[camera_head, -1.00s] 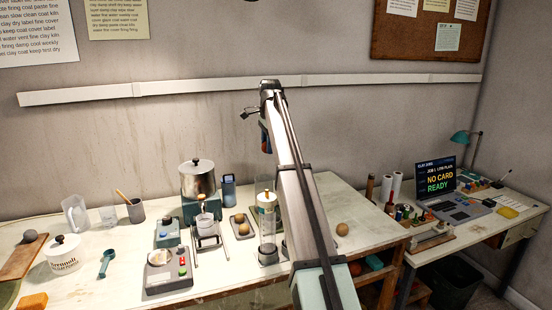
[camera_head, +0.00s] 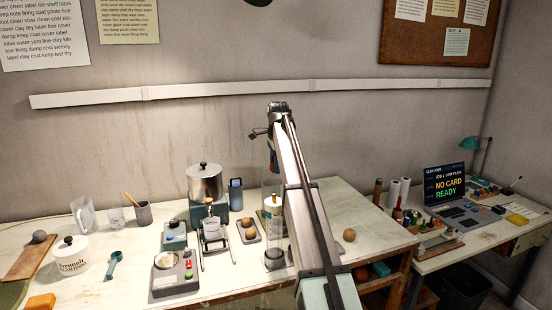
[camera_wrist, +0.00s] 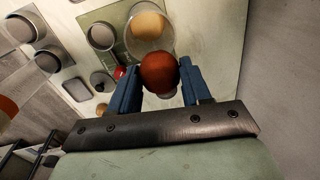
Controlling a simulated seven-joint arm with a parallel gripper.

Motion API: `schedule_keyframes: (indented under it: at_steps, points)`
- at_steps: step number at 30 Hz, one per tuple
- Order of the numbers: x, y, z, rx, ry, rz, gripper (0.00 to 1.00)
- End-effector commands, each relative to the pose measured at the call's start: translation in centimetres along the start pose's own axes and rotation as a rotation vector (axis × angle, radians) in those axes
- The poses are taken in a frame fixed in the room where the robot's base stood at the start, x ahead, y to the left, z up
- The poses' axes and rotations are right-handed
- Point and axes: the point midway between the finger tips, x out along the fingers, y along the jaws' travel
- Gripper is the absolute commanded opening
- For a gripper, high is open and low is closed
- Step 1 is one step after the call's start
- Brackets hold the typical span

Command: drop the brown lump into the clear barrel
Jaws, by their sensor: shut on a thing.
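The brown lump (camera_wrist: 159,71) is a round reddish-brown ball between the two blue fingers of my gripper (camera_wrist: 158,78) in the wrist view. My gripper is shut on it. In the head view my gripper (camera_head: 272,158) is high above the table, partly hidden by my arm, and the lump cannot be made out. The clear barrel (camera_head: 273,247) is a tall see-through cylinder standing upright on the table below my gripper. In the wrist view a clear round rim (camera_wrist: 150,46) with a tan shape within it lies beyond the lump, partly covered by it.
A metal pot (camera_head: 204,182) stands on a teal base left of the barrel. A scale (camera_head: 174,276) with buttons is at the front. A tan ball (camera_head: 249,234) sits in a tray, and another (camera_head: 349,235) lies right of my arm. A lidded white tub (camera_head: 72,258) is at left.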

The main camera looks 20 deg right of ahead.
Motion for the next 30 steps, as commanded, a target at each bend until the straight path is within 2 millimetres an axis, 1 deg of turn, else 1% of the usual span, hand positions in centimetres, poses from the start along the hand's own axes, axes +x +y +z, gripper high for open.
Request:
schedule_keyframes:
  at_steps: [3, 9, 10, 18, 19, 26, 30]
  points:
    - [0.32, 0.05, 0.0, 0.0, 0.0, 0.0, 0.15]
    - [0.3, 0.03, 0.0, 0.0, 0.0, 0.0, 0.15]
    - [0.29, 0.03, 0.0, 0.0, 0.0, 0.0, 0.49]
    - [0.29, 0.03, 0.0, 0.0, 0.0, 0.0, 0.75]
    - [0.29, 0.03, 0.0, 0.0, 0.0, 0.0, 0.77]
    - [0.26, 0.03, 0.0, 0.0, 0.0, 0.0, 0.77]
    - [-0.45, -0.03, -0.01, 0.0, 0.0, -0.002, 0.77]
